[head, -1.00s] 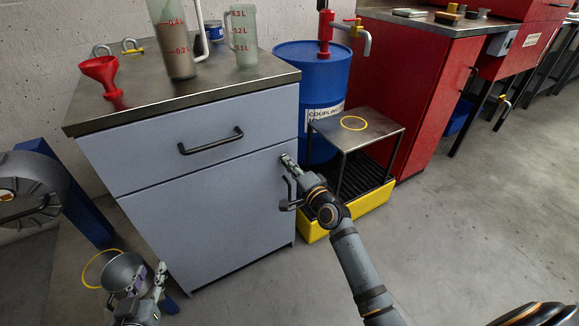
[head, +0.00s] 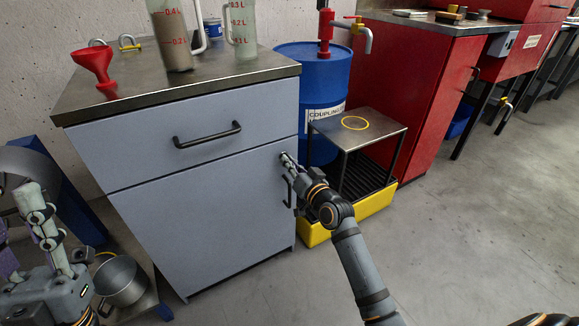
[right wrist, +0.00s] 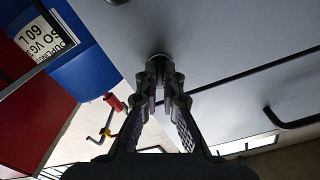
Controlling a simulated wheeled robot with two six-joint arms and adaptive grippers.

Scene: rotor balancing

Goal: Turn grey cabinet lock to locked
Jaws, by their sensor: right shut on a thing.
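The grey cabinet (head: 205,215) has a drawer above a door, each with a black bar handle. My right gripper (head: 287,160) is at the door's upper right corner. In the right wrist view its fingers (right wrist: 160,75) are closed around the small round lock (right wrist: 158,57) on the cabinet front. The fingers cover most of the lock, so its marking and turn position cannot be read. My left gripper (head: 20,215) is at the lower left of the head view, partly cut off, with its fingers apart and nothing seen between them.
A metal pot (head: 122,282) stands low beside the cabinet's left side. A red funnel (head: 93,63) and measuring jugs (head: 243,30) are on the cabinet top. A blue drum (head: 318,85) and small metal stand (head: 375,128) are right of the cabinet. Open floor lies in front.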

